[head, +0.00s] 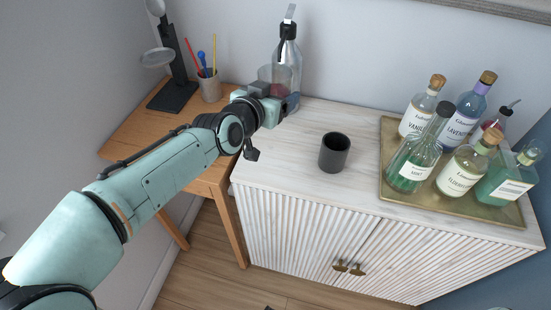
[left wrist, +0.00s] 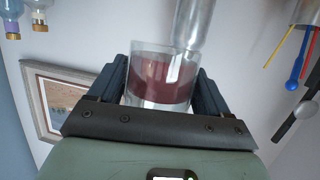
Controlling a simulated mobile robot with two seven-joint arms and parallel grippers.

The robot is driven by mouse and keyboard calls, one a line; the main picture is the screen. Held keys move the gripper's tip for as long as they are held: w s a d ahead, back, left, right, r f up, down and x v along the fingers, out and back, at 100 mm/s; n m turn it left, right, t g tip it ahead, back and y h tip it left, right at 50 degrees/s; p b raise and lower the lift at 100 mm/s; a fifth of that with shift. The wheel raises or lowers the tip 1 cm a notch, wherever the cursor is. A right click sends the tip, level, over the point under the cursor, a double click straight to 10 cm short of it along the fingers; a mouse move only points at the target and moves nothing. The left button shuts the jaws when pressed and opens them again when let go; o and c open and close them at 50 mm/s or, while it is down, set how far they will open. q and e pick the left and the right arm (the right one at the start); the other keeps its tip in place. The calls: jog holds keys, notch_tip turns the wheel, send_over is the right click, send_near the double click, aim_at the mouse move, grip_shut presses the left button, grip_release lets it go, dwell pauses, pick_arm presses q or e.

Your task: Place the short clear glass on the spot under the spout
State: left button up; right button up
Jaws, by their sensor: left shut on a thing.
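My left gripper (head: 280,92) is shut on a short clear glass (head: 270,74) and holds it in front of a silver bottle (head: 289,52) with a black top and a spout. In the left wrist view the glass (left wrist: 165,75) sits between the two dark fingers of the left gripper (left wrist: 163,92). A dark red band shows in or through the glass. The silver bottle (left wrist: 194,22) is close behind it there. The lower part of the bottle and the surface around its foot are mostly hidden by the glass and gripper. My right gripper is not in view.
A dark grey cup (head: 334,153) stands on the white cabinet top (head: 290,165). A gold tray (head: 398,190) with several labelled bottles is at the right. A pencil cup (head: 209,88) and a black stand (head: 174,95) are on the wooden desk at left. The cabinet's front left is clear.

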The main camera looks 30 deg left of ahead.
pick_arm(q)
jog(key=b, duration=0.4)
send_over(275, 162)
notch_tip(275, 162, down, 16)
jog(key=shift+f, duration=0.15)
notch_tip(275, 162, down, 3)
jog(key=shift+f, duration=0.1)
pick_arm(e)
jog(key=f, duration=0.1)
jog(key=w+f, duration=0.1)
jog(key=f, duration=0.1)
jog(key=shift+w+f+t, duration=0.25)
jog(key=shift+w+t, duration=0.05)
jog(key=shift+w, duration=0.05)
pick_arm(q)
jog(key=shift+f+b, duration=0.1)
jog(key=shift+b, duration=0.3)
jog(key=o, duration=1.4)
jog(key=shift+c, duration=0.2)
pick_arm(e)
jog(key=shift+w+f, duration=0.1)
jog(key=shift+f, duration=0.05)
